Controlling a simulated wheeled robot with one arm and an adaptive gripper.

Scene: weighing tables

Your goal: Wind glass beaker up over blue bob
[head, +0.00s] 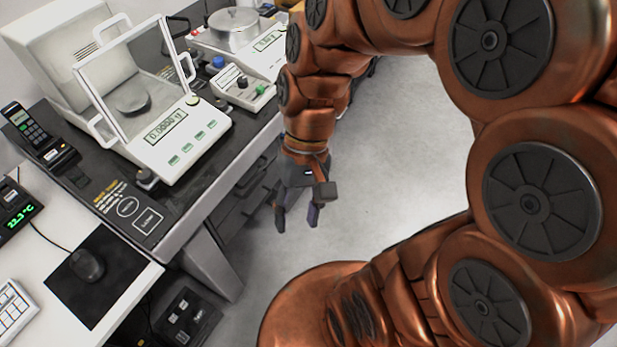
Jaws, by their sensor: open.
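My gripper (297,218) hangs with its fingers pointing down over the open floor, just right of the dark weighing table (205,190). Its fingers are apart, with nothing between them. I cannot make out a glass beaker in the head view. A small blue piece (217,62) shows on the table behind a small control box (243,90) with dark and green knobs; I cannot tell whether it is the blue bob. My gripper is well apart from both.
A glass-doored balance (170,142) stands on the table. A handset (28,125), mouse (88,264) and keypad (12,310) are at left. The grey floor (400,150) is clear.

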